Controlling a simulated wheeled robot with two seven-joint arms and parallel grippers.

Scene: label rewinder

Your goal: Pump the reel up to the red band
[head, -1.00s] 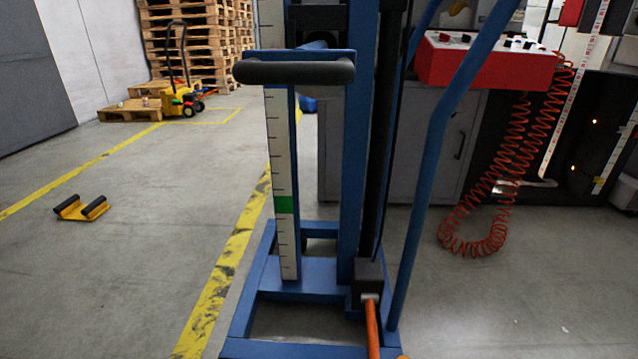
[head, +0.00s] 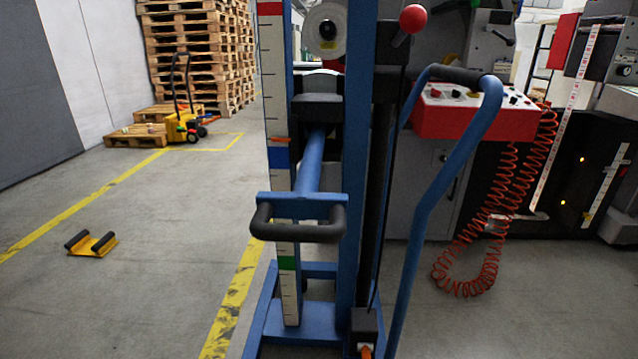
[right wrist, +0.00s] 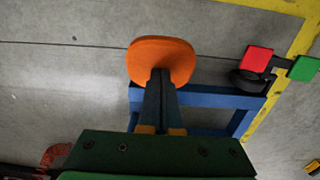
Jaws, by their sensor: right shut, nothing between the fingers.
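A blue lift (head: 360,200) stands in the middle of the head view. Its white scale (head: 272,70) has a green band (head: 287,262) low, a blue band (head: 278,157) above it and a red band (head: 270,8) at the top. An orange pointer (head: 280,140) is at the upper edge of the blue band, well below the red one. The reel (head: 327,28) is a pale disc with a dark core. In the right wrist view my right gripper (right wrist: 160,76) is shut and empty, its tips over or touching an orange pedal (right wrist: 160,55). My left gripper is out of view.
A black U-shaped handle (head: 300,228) juts toward me; a bent blue rail (head: 440,165) stands at its right. A red control box (head: 470,120) with a coiled cable (head: 480,260) is further right. Red (right wrist: 257,59) and green (right wrist: 303,68) tabs sit by a black wheel. Floor at left is mostly clear.

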